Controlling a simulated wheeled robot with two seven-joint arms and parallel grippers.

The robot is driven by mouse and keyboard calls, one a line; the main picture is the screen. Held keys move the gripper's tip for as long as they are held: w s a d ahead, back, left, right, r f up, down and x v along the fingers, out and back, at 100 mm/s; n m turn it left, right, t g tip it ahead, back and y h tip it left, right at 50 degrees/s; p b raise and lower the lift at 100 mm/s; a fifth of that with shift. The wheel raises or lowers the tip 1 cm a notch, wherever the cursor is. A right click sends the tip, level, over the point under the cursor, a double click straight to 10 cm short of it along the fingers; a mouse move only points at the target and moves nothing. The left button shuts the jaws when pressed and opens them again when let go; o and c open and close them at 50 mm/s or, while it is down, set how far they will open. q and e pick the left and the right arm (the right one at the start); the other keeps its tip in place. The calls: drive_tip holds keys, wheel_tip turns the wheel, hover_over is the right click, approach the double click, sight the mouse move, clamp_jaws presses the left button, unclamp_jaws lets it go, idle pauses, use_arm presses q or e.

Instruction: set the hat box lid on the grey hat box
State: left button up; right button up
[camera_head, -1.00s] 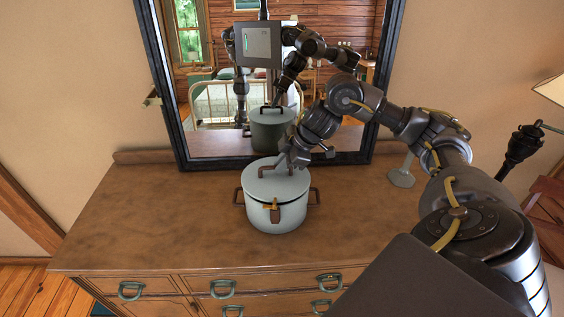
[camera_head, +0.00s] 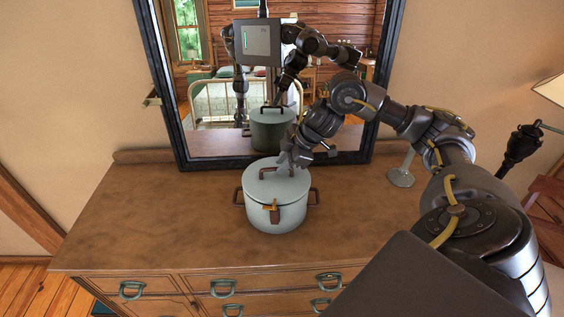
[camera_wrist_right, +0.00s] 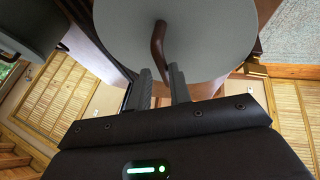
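The grey hat box (camera_head: 276,215) stands on the dresser, with brown side handles and a clasp at the front. The pale grey hat box lid (camera_head: 265,187) lies on top of it and looks level, its rim meeting the box all round the visible front. The lid's brown bar handle (camera_head: 270,171) points up. My right gripper (camera_head: 288,160) is just above the handle's right part. In the right wrist view its fingers (camera_wrist_right: 160,76) are apart, with the handle (camera_wrist_right: 157,42) ahead of and between their tips, not clamped. My left gripper is not directly in view.
A dark-framed mirror (camera_head: 178,100) stands right behind the box and reflects the box, my arms and a bed. The dresser top (camera_head: 140,205) is clear left of the box. A pale lamp base (camera_head: 401,178) stands to the right, behind my right arm.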

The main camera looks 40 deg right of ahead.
drive_tip(key=p+v, duration=0.4)
drive_tip(key=v, duration=0.6)
drive_tip(key=shift+p, duration=0.3)
idle(0.6)
